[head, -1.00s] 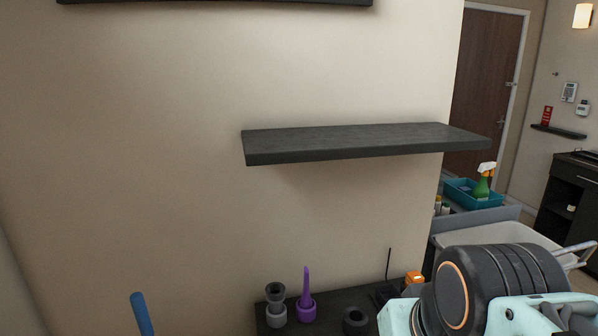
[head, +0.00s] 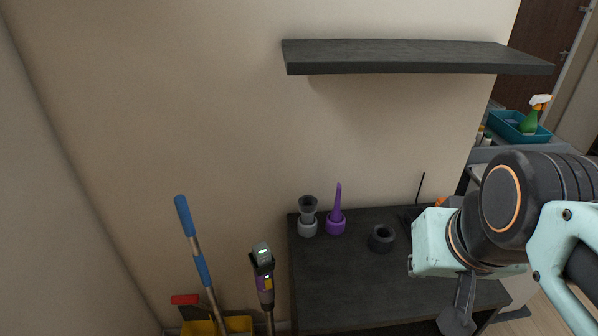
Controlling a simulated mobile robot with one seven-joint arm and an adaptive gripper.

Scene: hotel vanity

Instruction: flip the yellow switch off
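I cannot make out a yellow switch for certain in the head view. A small orange-yellow thing (head: 440,202) shows at the back right of the dark vanity top (head: 335,285), mostly hidden behind my arm. A grey part (head: 458,308) below my arm's light teal link, over the right front of the vanity top, looks like part of my gripper. Its fingertips cannot be made out, and neither can whether it is open or shut. I see nothing held in it.
A grey cup-shaped attachment (head: 308,217), a purple nozzle (head: 336,213) and a black ring (head: 382,238) stand on the vanity. A dark shelf (head: 415,58) juts from the wall above. A stick vacuum (head: 264,275) and blue-handled mop (head: 192,240) stand left. The vanity's front left is clear.

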